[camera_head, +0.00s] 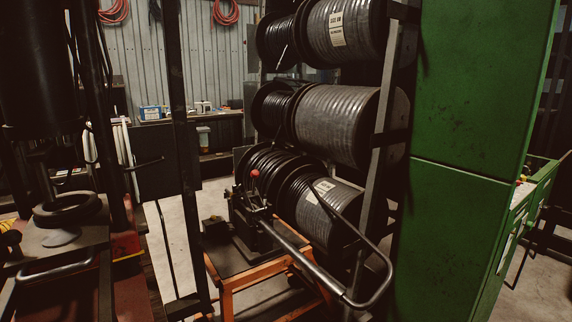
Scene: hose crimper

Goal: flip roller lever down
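A dark machine (250,217) stands on an orange-framed stand (226,292) in the middle of the head view. A short upright lever with a red knob (255,173) rises from its top. A long bent metal bar (335,287) slopes from the machine down to the right, and its looped end rises again in front of the reels. I cannot tell for sure which of the two is the roller lever. The red-knobbed lever looks roughly upright. My gripper is not in view.
Several hose reels (340,120) are stacked on a rack behind the machine. A tall green cabinet (470,90) blocks the right side. A dark post (180,130) and another machine with a black ring (68,208) stand at left. Some concrete floor (175,235) is bare.

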